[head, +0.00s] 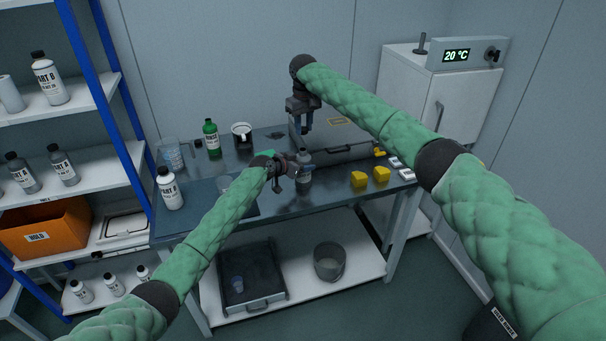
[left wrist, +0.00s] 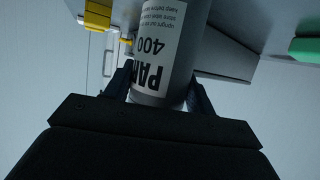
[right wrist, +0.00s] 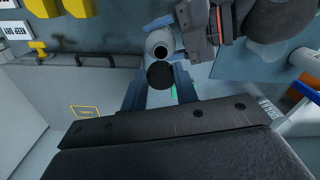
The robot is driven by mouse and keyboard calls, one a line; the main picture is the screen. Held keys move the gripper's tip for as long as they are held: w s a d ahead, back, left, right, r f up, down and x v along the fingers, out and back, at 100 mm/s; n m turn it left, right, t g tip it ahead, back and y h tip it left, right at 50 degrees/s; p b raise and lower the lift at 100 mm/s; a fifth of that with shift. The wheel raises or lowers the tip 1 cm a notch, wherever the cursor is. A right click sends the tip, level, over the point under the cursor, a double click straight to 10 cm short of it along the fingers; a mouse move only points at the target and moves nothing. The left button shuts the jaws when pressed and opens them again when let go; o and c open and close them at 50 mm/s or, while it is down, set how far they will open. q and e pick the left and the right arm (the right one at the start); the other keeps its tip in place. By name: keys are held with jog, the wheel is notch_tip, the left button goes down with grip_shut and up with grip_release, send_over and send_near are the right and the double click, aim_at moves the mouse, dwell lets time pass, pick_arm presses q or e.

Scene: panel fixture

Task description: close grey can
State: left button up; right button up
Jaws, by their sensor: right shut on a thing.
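The grey can (head: 304,182) stands upright near the table's middle, its label showing in the left wrist view (left wrist: 160,50). My left gripper (head: 288,172) is around its body, with a finger against each side (left wrist: 160,92). In the right wrist view the can's mouth (right wrist: 160,51) is open and dark. My right gripper (head: 303,129) points down above the can, shut on a round black cap (right wrist: 160,75). The cap is apart from the can, and in the right wrist view it appears just below the mouth. The cap is hard to make out in the head view.
Yellow blocks (head: 359,179) stand right of the can. A grey case (head: 345,150) lies behind it. The table's front right (head: 320,196) is clear.

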pick_arm(q)
jog(key=c, duration=0.5)
pick_arm(e)
send_over(304, 150)
jog(key=shift+f, duration=2.45)
jog(key=shift+f, duration=0.1)
jog(key=shift+f, duration=0.8)
jog(key=shift+f, duration=0.55)
